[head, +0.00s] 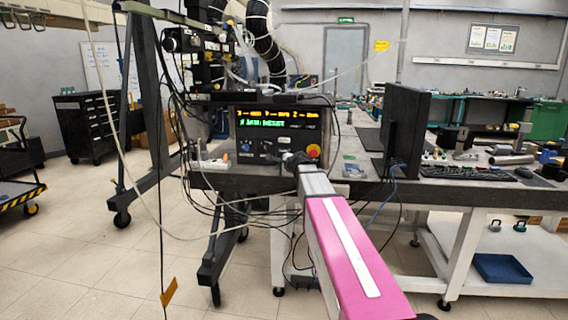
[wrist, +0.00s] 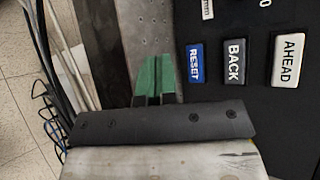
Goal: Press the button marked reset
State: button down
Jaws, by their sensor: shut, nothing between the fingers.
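The reset button (wrist: 195,64) is a small blue key with white lettering, on a black panel in the wrist view. To its right on the same panel are a dark grey BACK button (wrist: 233,62) and a white AHEAD button (wrist: 288,60). My gripper (wrist: 154,62) has green fingers, shut together and empty. In the picture the fingertips are left of the reset button, over a grey metal strip and apart from the button. In the head view my arm reaches the front of a black control box (head: 245,158); the reset button cannot be made out there.
The box has a lit display (head: 270,119) and a red knob on yellow (head: 313,151). It stands on a workbench with a black monitor (head: 407,125) at right. Cables hang around the box and bench front. A blue tray (head: 502,268) lies on the lower shelf.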

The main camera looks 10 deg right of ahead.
jog(key=shift+w+d, duration=0.25)
jog(key=shift+w, duration=0.5)
jog(key=shift+w+d, duration=0.25)
jog(key=shift+w, duration=0.5)
jog(key=shift+w+d, duration=0.25)
jog(key=shift+w, duration=0.5)
jog(key=shift+w, duration=0.1)
jog(key=shift+w+d, duration=0.1)
jog(key=shift+w, duration=0.2)
jog(key=shift+w+d, duration=0.15)
jog(key=shift+w, duration=0.25)
dwell(0.9)
jog(key=shift+s, duration=0.2)
jog(key=shift+s+a, duration=0.25)
jog(key=shift+s, duration=0.35)
jog(key=shift+s+a, duration=0.25)
jog(key=shift+s, duration=0.55)
jog(key=shift+s+a, duration=0.3)
jog(key=shift+s, duration=0.5)
jog(key=shift+s+a, duration=0.25)
jog(key=shift+s, duration=0.55)
